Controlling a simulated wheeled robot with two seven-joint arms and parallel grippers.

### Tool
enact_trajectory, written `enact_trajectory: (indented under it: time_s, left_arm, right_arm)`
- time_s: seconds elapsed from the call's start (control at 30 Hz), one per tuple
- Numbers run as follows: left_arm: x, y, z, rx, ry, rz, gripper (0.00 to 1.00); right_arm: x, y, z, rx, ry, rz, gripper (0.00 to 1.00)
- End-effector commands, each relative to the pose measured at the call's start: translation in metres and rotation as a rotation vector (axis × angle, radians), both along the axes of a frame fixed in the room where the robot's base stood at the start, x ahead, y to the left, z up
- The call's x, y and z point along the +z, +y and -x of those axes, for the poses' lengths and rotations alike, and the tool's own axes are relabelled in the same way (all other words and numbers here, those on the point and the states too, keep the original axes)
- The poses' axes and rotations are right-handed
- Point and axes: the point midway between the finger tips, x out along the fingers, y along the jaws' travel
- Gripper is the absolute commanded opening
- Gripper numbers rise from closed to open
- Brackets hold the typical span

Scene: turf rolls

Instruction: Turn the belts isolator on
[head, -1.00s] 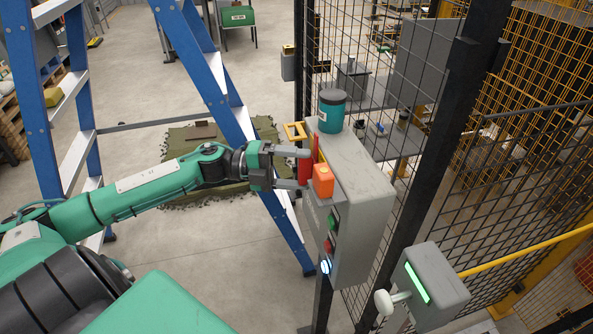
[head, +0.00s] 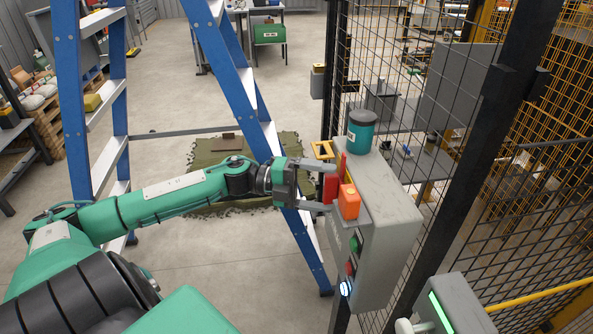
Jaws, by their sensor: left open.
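A grey control box (head: 392,215) is mounted beside the mesh fence. On its near face is a red handle (head: 330,188) that looks like the isolator, with a yellow strip behind it. My left gripper (head: 326,187) is open, with one finger above and one below the red handle. I cannot tell whether the fingers touch it. An orange block (head: 349,203) sits just right of the lower finger and hides part of the box. My right gripper is out of view.
Below are a green button (head: 355,243), a red button (head: 350,268) and a lit blue-white one (head: 346,288). A teal tin (head: 361,132) stands on the box. A blue stepladder (head: 235,75) stands behind my arm. A green-lit grey box (head: 458,306) is at lower right.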

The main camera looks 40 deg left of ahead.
Motion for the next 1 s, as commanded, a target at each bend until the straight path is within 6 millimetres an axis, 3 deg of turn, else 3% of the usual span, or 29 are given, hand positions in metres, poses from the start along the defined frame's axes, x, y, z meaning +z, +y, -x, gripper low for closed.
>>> enact_trajectory:
  time_s: [0.57,1.0]
  left_arm:
    - [-0.002,0.052,0.027,0.001,0.004,0.0,0.95]
    - [-0.002,0.105,0.054,0.001,0.001,0.0,0.95]
  right_arm:
    - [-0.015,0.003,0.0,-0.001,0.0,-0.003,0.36]
    - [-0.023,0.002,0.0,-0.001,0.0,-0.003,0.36]
